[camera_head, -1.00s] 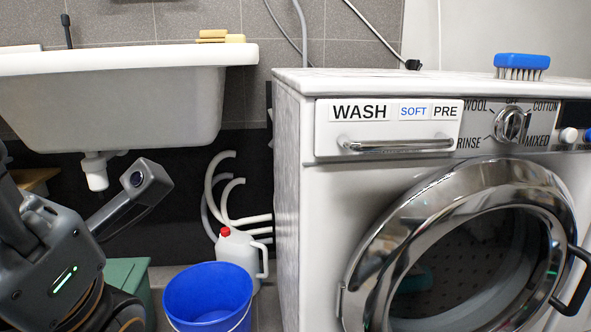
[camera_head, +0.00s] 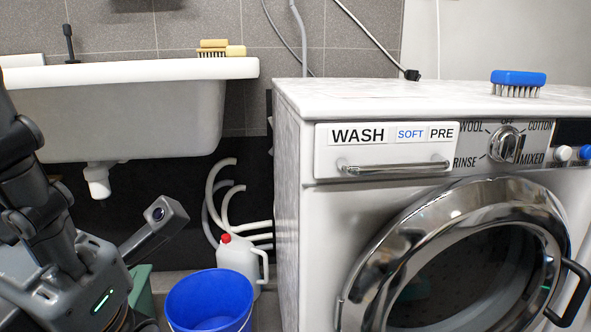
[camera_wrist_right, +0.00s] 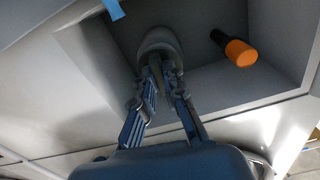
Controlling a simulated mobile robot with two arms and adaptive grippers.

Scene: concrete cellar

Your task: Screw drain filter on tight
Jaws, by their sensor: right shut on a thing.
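In the right wrist view, the drain filter (camera_wrist_right: 158,38) is a grey rounded knob in a pale recess. My right gripper (camera_wrist_right: 166,66) is shut on its narrow grip, with a finger on each side. The fingers hide part of the grip, and I cannot tell how tight the filter sits. The head view shows neither the filter nor my right gripper. My left gripper (camera_head: 22,150) is at the left edge of the head view, in front of the sink and away from the washing machine (camera_head: 292,190). Its tips are partly cut off.
A black plug with an orange end (camera_wrist_right: 240,52) is in the recess, right of the filter. A blue bucket (camera_head: 210,300) and a white jug (camera_head: 238,258) stand left of the machine. The sink (camera_head: 150,115) hangs behind. A blue brush (camera_head: 518,82) lies on the machine.

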